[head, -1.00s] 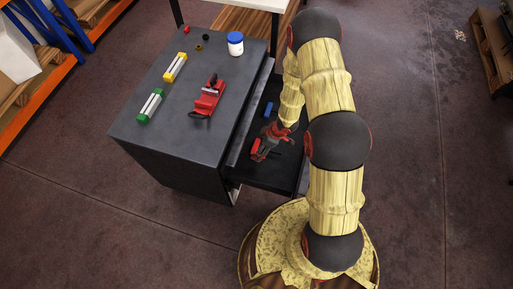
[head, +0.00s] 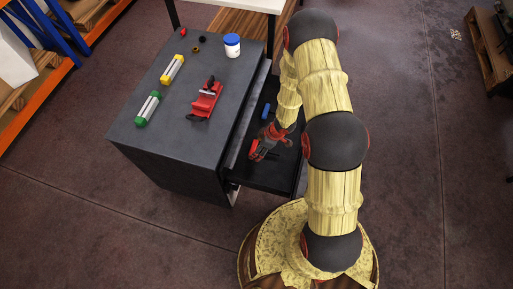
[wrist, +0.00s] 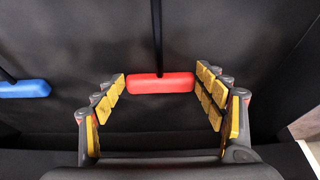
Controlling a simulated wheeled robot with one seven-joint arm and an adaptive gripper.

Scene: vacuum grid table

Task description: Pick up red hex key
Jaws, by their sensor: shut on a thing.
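The red hex key (wrist: 161,83) has a red T-handle and a dark shaft running away from it. It lies over the dark drawer floor in the wrist view. My gripper (wrist: 163,80) is shut on the red handle, with a yellow-padded finger at each end of it. In the head view my gripper (head: 266,145) is down in the open drawer, and I cannot clearly tell the red hex key from its red parts there.
A blue hex key (wrist: 25,89) lies to the left in the drawer; it also shows in the head view (head: 266,111). The drawer (head: 285,178) stands open beside the dark cabinet top (head: 150,128). A red vise (head: 206,100), level bars and a white jar (head: 232,46) stand on top.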

